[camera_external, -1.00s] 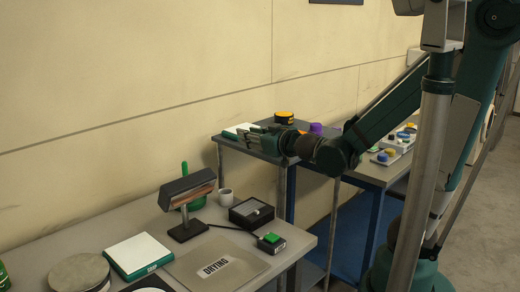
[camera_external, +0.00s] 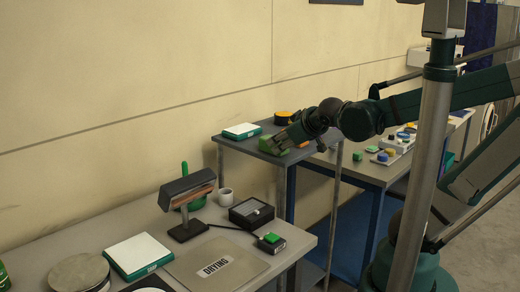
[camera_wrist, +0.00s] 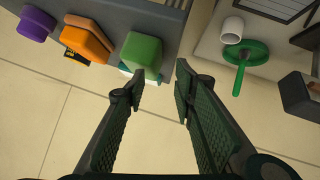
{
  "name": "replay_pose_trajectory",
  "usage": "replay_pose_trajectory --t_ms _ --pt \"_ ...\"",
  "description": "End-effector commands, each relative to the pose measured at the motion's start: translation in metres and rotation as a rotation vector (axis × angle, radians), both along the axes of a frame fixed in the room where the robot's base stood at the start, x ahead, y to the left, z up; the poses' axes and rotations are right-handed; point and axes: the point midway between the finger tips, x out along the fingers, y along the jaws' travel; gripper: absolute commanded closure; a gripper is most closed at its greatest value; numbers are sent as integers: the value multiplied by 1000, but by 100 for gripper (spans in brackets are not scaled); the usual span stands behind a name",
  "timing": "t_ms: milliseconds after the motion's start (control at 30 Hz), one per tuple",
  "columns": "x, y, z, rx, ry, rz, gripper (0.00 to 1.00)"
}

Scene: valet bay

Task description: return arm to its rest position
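My gripper (camera_wrist: 160,88) is open in the wrist view, its two dark green fingers spread with nothing between the tips. In the external view my gripper (camera_external: 275,146) hangs at the front left of the small grey shelf (camera_external: 238,146), by a green block (camera_external: 266,143). In the wrist view the green block (camera_wrist: 141,54) lies just beyond the left fingertip, with an orange block (camera_wrist: 88,40) and a purple block (camera_wrist: 38,23) in a row to its left. I cannot tell whether the fingertips touch the green block.
The lower table holds a white cup (camera_external: 225,195), a lamp-like stand (camera_external: 186,195), a black box (camera_external: 251,212), a green-button box (camera_external: 271,242) and a grey "DRYING" plate (camera_external: 190,268). A white-topped green scale (camera_external: 241,131) is on the shelf. The blocky bench (camera_external: 372,175) stands behind right.

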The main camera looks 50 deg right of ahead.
Motion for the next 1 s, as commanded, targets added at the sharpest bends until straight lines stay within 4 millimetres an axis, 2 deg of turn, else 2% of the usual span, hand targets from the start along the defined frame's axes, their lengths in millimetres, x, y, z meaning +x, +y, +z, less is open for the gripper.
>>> replay_pose_trajectory --t_ms 100,300,500,700,1000 --pt "-24 6 -27 63 63 -16 73" --pt "-66 24 -63 174 177 -27 73" --pt "-102 44 -88 264 272 -21 73" --pt "-119 55 -97 306 315 -14 73" --pt "-120 56 -97 310 318 -13 73"
